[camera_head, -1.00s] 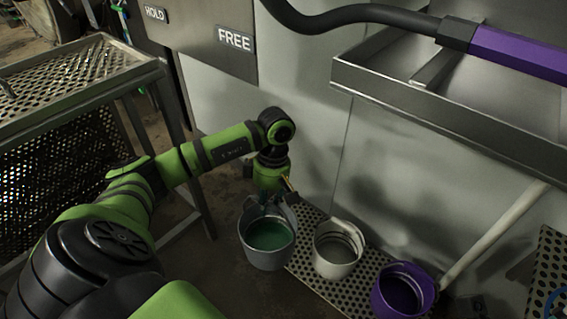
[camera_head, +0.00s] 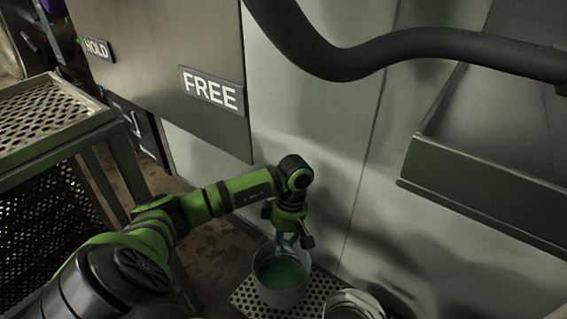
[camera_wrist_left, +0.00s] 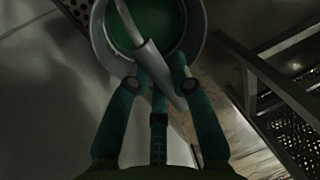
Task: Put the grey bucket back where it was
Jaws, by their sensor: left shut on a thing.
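The grey bucket (camera_head: 268,290) holds green liquid and looks upright at the bottom of the head view. It overlaps the perforated strip (camera_head: 244,301); I cannot tell whether it rests on it or hangs just above. My left gripper (camera_head: 287,241) is over the bucket's rim, shut on its handle. In the left wrist view the teal fingers of the left gripper (camera_wrist_left: 155,82) close on the pale handle (camera_wrist_left: 135,28), with the bucket (camera_wrist_left: 103,38) and its green liquid beyond. My right gripper is not in view.
A white bucket (camera_head: 352,304) stands right of the grey one, cut off by the frame edge. A pale wall stands close behind. A metal tray (camera_head: 480,195) juts out at right, under a thick dark hose (camera_head: 340,62). A perforated metal table (camera_head: 50,125) stands at left.

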